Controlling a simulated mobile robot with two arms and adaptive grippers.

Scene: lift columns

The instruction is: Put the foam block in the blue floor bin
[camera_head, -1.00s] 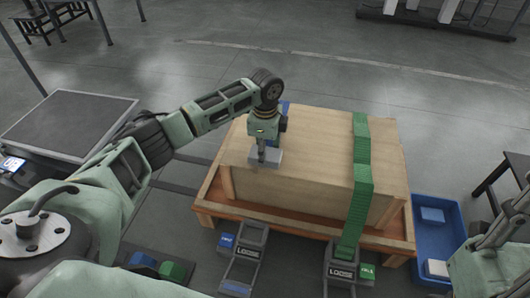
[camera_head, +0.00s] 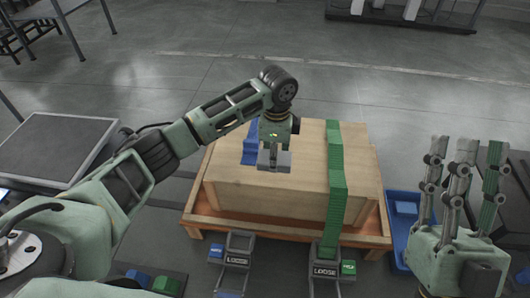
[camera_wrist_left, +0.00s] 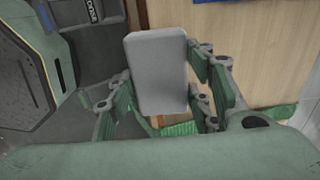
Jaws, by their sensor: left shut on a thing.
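The foam block looks like a plain grey block (camera_head: 272,163), held over the wooden crate (camera_head: 300,185). My left gripper (camera_head: 273,150) is shut on it; the block fills the jaws in the left wrist view (camera_wrist_left: 157,75). The blue floor bin (camera_head: 394,258) stands on the floor right of the crate, well away from the block. A blue block (camera_head: 405,208) lies in it, and my right gripper hides its right part. My right gripper (camera_head: 464,160) points upward in front of the bin, fingers apart and empty.
The crate rests on a reddish wooden pallet (camera_head: 285,228). A green strap (camera_head: 336,180) and a blue strap (camera_head: 249,148) lie over it. Two devices at the front carry LOOSE labels (camera_head: 325,270). A dark-topped table (camera_head: 60,135) stands at left. Open floor lies behind.

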